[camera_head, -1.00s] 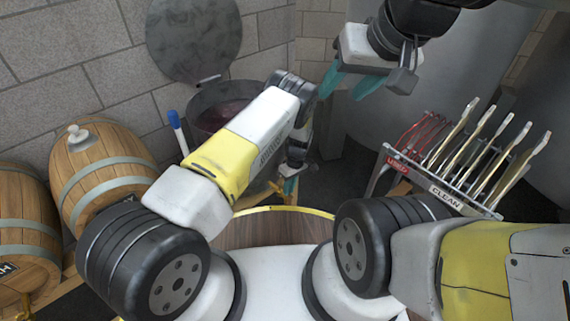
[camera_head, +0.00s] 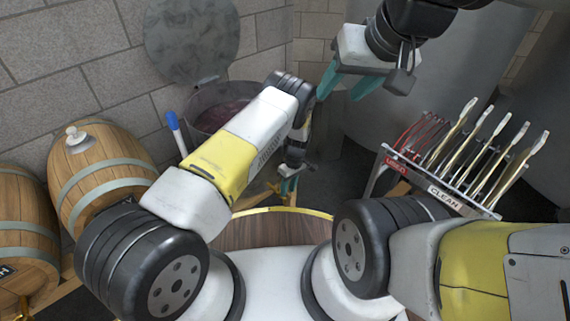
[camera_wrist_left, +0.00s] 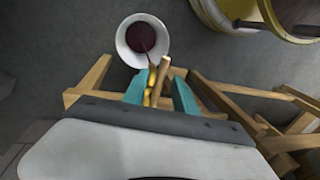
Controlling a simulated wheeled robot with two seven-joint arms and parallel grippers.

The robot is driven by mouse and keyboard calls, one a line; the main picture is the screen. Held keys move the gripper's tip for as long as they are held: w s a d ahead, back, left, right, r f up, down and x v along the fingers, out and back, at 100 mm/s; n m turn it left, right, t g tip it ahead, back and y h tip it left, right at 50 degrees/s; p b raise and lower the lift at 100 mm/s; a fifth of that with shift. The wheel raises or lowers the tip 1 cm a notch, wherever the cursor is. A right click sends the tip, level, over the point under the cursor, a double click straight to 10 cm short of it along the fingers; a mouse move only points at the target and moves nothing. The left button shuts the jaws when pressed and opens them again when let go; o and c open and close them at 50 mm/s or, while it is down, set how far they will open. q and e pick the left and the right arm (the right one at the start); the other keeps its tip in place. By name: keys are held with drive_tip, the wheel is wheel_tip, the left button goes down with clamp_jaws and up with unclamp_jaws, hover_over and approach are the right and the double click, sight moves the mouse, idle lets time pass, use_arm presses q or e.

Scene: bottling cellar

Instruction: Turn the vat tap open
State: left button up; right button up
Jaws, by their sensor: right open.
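The vat (camera_head: 203,101) is a dark round vessel of red liquid against the back wall, its round lid (camera_head: 190,40) raised. My left gripper (camera_head: 289,182) is low at its right front, and the tap is hard to make out there. In the left wrist view, my left gripper's teal fingers (camera_wrist_left: 160,88) are apart, on either side of a brass piece (camera_wrist_left: 152,84) and a wooden handle-like piece (camera_wrist_left: 163,74), seemingly the tap. I cannot tell whether they touch it. My right gripper (camera_head: 343,88) is open and empty, raised at the upper right.
A white vessel with dark red liquid (camera_wrist_left: 121,47) is just beyond the left fingertips, beside wooden beams (camera_wrist_left: 94,76). A rack (camera_head: 475,206) marked CLEAN holds several paddles at right. A brass-rimmed round table (camera_head: 262,232) is before me.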

use_arm(q)
wheel_tip(320, 180, up, 8)
drive_tip(key=d, duration=0.1)
drive_tip(key=shift+w+f, duration=0.25)
drive_tip(key=shift+w, duration=0.2)
drive_tip(key=shift+d, duration=0.1)
